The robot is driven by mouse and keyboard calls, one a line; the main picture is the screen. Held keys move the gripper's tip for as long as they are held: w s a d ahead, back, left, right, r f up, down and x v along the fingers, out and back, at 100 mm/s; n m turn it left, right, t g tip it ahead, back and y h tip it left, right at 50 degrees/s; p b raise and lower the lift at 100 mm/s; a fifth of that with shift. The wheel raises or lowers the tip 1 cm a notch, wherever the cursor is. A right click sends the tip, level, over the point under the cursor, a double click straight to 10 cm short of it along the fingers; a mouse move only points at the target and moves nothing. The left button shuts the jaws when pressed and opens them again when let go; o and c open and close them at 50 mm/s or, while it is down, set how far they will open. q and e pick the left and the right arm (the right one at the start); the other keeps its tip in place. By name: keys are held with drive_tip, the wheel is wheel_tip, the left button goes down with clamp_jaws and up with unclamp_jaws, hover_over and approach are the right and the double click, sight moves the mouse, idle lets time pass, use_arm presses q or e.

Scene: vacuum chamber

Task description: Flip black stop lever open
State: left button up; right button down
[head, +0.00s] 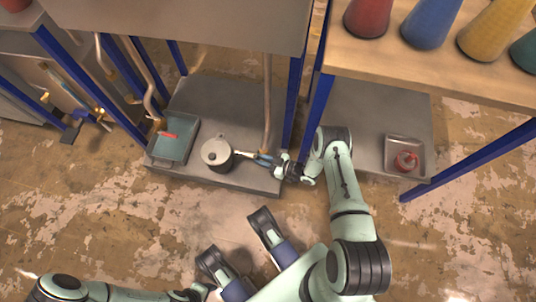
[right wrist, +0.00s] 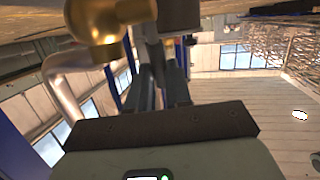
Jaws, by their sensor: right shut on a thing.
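My right gripper (head: 262,158) reaches left over the grey lower shelf, close to the lower end of a vertical pipe and right of a pale pot. In the right wrist view its two dark fingers (right wrist: 163,85) are close together and shut on a dark block-like piece (right wrist: 180,14), which looks like the black stop lever. This piece sits beside a round brass fitting (right wrist: 95,22). In the head view the lever is too small and covered by the gripper to make out.
The pot (head: 217,153) stands on the shelf left of the gripper. A grey tray (head: 187,153) with a red item lies further left. Blue frame posts (head: 317,112) stand close to my right arm. A small tray (head: 390,168) holds a red object. Coloured cones (head: 432,24) stand on the upper table.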

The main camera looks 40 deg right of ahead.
use_arm(q)
drive_tip(key=shift+s+f, duration=0.1)
drive_tip(key=shift+s, duration=0.1)
use_arm(e)
drive_tip(key=shift+s+d+f+m+t+y, duration=0.3)
drive_tip(key=shift+s+d+t+y, duration=0.35)
drive_tip(key=shift+t, duration=0.45)
drive_tip(key=shift+s, duration=0.15)
drive_tip(key=c, duration=1.1)
unclamp_jaws()
drive_tip(key=shift+r, duration=0.1)
drive_tip(key=shift+o, duration=0.2)
use_arm(q)
drive_tip(key=shift+w+d+r+t+p, duration=0.1)
drive_tip(key=shift+w+r+t+p, duration=0.15)
drive_tip(key=shift+w, duration=0.35)
drive_tip(key=shift+w+d+r+t+p, duration=0.15)
drive_tip(key=shift+w+r+p, duration=0.15)
drive_tip(key=shift+w, duration=0.3)
use_arm(e)
drive_tip(key=v, duration=1.3)
use_arm(q)
drive_tip(key=shift+a, duration=0.1)
